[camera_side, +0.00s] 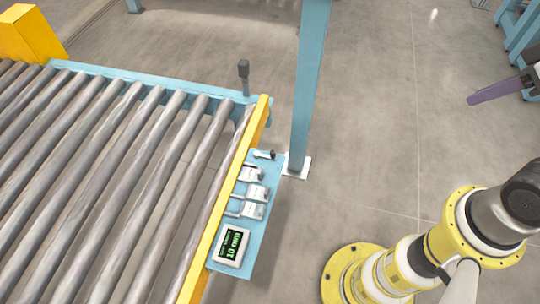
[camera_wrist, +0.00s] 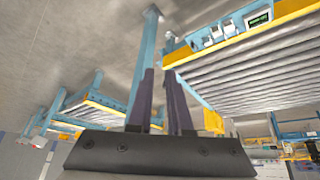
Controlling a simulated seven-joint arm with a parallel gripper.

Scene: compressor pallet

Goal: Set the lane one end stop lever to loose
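The blue side panel (camera_side: 258,222) is fixed along the yellow end rail of the roller conveyor. A small light lever-like part with a dark end (camera_side: 265,154) sits at its far end; I cannot tell whether this is the lane one end stop lever, or its setting. Several pale blocks (camera_side: 253,210) stand along the panel. In the wrist view the panel's pale blocks (camera_wrist: 215,32) show at the upper right. My gripper (camera_wrist: 159,72) has two dark purple fingers standing apart with nothing held. In the side view a purple finger (camera_side: 490,95) shows at the right edge, far from the panel.
A display (camera_side: 232,246) on the panel reads 10 mm. A blue post (camera_side: 308,90) rises between panel and gripper. A dark upright part (camera_side: 244,76) stands at the conveyor's far corner. Grey rollers (camera_side: 100,160) fill the left.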

